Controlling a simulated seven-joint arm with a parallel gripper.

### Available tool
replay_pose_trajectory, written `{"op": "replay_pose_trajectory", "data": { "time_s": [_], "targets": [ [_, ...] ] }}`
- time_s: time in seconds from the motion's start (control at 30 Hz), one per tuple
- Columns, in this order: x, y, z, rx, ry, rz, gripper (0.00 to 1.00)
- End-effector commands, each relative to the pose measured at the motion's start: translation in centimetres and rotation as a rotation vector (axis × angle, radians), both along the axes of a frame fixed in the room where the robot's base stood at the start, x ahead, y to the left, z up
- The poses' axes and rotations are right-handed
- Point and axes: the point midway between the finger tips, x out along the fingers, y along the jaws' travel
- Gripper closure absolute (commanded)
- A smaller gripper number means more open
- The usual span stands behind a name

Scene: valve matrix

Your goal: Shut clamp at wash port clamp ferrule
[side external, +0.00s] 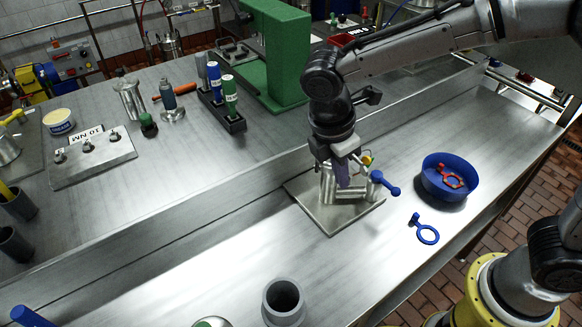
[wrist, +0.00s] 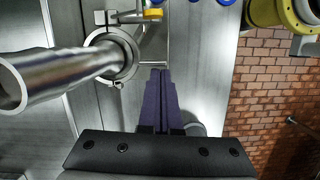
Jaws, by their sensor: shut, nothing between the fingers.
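The wash port (side external: 327,187) is a short metal pipe fitting standing on a square metal plate (side external: 340,217) in the side view. In the wrist view a metal clamp ring (wrist: 128,72) sits around the port's end, left of my fingertips, and a long pipe (wrist: 55,75) passes over it. A yellow piece (side external: 367,160) and a blue-ended handle (side external: 385,183) show beside the port. The yellow piece also appears at the top of the wrist view (wrist: 152,13). My gripper (side external: 343,183) has purple fingers pressed together, beside the fitting; in the wrist view the fingertips (wrist: 160,72) are empty. I cannot tell whether they touch the clamp.
A blue bowl (side external: 435,190) holding a red ring-shaped clamp (side external: 451,178) stands to the right. A grey cup (side external: 283,300) stands near the front. A raised ledge (side external: 180,222) runs behind the plate.

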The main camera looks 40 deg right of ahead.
Motion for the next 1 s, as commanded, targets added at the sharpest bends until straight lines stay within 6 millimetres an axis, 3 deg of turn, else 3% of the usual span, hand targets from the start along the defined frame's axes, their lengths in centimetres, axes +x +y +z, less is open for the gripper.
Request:
{"op": "replay_pose_trajectory", "data": {
  "time_s": [0.23,0.43,0.7,1.0],
  "targets": [
    [0.0,0.9,0.0,0.001,0.000,0.003,1.00],
    [0.0,4.5,0.0,0.000,0.000,0.006,1.00],
    [0.1,5.6,6.0,0.004,-0.003,0.001,1.00],
    [0.1,6.4,9.4,0.001,-0.001,-0.001,1.00]
  ]
}}
